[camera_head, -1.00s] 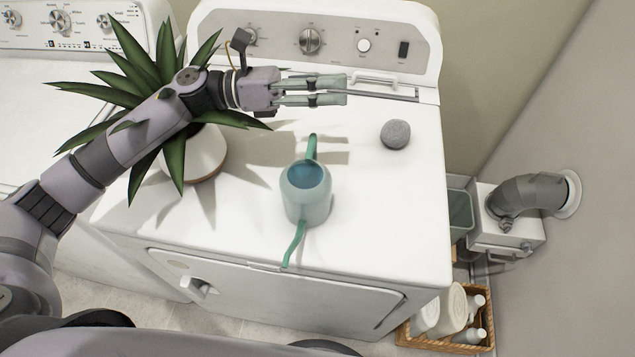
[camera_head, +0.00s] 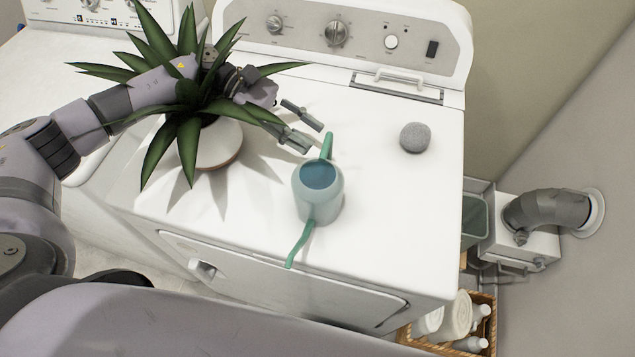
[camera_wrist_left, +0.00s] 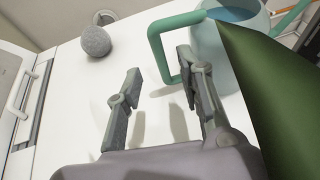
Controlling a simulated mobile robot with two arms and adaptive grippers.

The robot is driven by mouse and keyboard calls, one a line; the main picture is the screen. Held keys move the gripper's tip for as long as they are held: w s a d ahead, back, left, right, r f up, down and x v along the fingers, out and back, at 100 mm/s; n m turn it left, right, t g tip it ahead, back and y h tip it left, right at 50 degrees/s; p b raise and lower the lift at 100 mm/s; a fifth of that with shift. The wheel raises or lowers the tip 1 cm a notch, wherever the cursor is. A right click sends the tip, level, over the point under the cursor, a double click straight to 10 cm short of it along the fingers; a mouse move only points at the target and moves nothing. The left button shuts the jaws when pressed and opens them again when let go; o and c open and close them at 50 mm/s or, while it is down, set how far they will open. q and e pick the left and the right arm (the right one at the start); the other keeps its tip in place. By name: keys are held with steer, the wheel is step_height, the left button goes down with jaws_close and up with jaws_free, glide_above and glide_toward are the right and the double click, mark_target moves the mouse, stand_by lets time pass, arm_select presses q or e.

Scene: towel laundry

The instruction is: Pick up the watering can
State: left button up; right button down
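The watering can (camera_head: 318,196) is light blue-grey with a green handle and a green spout. It stands upright on top of the white dryer, its handle toward the back and its spout toward the front edge. In the left wrist view the can (camera_wrist_left: 226,42) is at the upper right, with its handle (camera_wrist_left: 157,50) near the right finger. My left gripper (camera_head: 310,130) is open and empty, just behind and left of the handle. I cannot tell whether a finger touches the handle. My right gripper is not in view.
A spiky potted plant (camera_head: 205,148) stands left of the can, its leaves overlapping my left arm; a leaf (camera_wrist_left: 275,90) fills the wrist view's right. A grey ball-like object (camera_head: 413,138) sits to the right. A basket of bottles (camera_head: 487,320) is on the floor at right.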

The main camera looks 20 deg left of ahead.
mark_target(328, 147)
arm_select(q)
steer(key=shift+s+d+f, duration=0.1)
steer(key=shift+s+d, duration=0.05)
steer(key=shift+d, duration=0.45)
steer(key=p+x, duration=0.2)
steer(key=x, duration=0.2)
steer(key=shift+d+f, duration=0.25)
steer(key=shift+c, duration=0.6)
jaws_close()
